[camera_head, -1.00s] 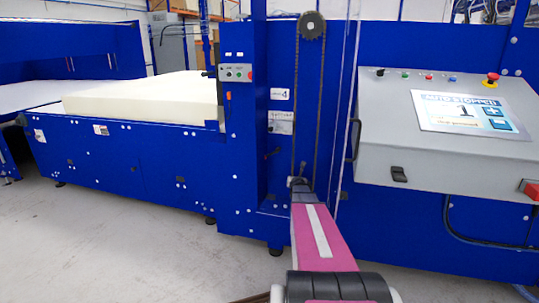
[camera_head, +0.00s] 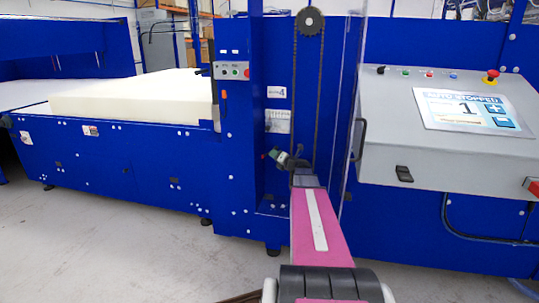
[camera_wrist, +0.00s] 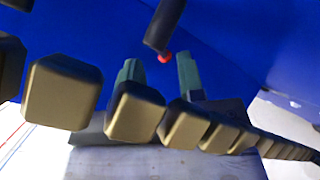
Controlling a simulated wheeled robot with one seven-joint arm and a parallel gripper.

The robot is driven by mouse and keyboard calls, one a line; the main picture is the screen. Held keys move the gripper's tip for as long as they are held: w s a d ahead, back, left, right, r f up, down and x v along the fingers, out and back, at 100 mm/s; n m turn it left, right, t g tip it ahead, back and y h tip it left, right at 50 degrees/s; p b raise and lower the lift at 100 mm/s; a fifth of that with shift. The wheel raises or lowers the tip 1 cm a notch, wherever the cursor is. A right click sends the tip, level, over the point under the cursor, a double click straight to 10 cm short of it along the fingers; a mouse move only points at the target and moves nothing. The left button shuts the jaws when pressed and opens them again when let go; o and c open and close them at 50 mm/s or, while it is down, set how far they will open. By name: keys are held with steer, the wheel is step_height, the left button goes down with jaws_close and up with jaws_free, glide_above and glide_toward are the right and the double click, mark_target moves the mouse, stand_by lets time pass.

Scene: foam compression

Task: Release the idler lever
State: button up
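The idler lever appears to be the dark bar (camera_wrist: 164,24) with a small red spot at its lower end in the wrist view. In the head view I cannot pick it out from my gripper. My gripper (camera_wrist: 159,66) is open: its two green-grey fingers stand apart, one either side of the red end in the picture. I cannot tell whether they touch it. In the head view my gripper (camera_head: 287,158) is at the blue machine's front, beside the lower left of the drive chain (camera_head: 320,110).
The chain's gold-faced links (camera_wrist: 135,112) cross close in front of the wrist camera. A toothed sprocket (camera_head: 310,20) tops the chain. A grey control console (camera_head: 445,150) stands at the right, a white foam block (camera_head: 135,97) lies at the left. Grey floor is open at lower left.

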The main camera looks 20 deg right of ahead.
steer(key=x, duration=0.4)
steer(key=shift+w+a, duration=0.1)
steer(key=shift+w, duration=0.25)
jaws_close()
